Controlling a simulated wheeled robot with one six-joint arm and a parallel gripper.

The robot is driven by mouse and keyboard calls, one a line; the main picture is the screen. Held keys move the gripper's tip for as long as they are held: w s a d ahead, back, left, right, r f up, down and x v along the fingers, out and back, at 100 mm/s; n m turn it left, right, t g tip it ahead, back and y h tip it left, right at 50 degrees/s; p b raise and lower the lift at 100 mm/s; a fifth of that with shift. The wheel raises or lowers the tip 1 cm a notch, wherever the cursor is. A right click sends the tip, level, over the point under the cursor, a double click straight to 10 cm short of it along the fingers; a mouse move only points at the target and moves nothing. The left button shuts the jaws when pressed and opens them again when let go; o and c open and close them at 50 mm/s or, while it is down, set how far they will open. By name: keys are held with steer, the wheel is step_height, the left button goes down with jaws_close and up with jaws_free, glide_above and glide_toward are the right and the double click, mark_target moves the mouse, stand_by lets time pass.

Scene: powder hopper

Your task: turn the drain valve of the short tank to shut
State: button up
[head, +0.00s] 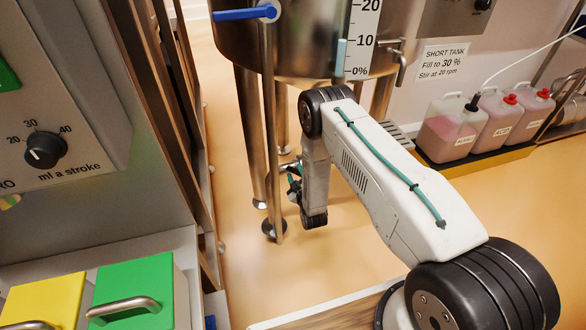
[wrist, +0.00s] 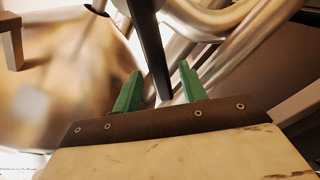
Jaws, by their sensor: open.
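The short tank (head: 305,55) is a steel vessel on legs at the top of the head view, with a level scale on its front. My gripper (head: 291,176) is low among the tank's legs, small and partly hidden by my arm. In the wrist view my gripper (wrist: 161,72) has its two green fingers apart. A dark flat bar (wrist: 150,50), seemingly the drain valve's lever, comes down between them. I cannot tell whether either finger touches it. Curved steel pipe (wrist: 215,25) lies behind. The valve's body is not clear in either view.
Steel legs (head: 252,130) stand close around my gripper. A blue-handled valve (head: 245,13) is on the tank's upper left. Several canisters (head: 449,128) stand in a tray at right. A grey cabinet with a black knob (head: 45,150) is at left. Open floor (head: 340,260) lies in front.

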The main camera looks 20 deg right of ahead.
mark_target(295, 173)
steer(key=shift+w, duration=1.95)
jaws_close()
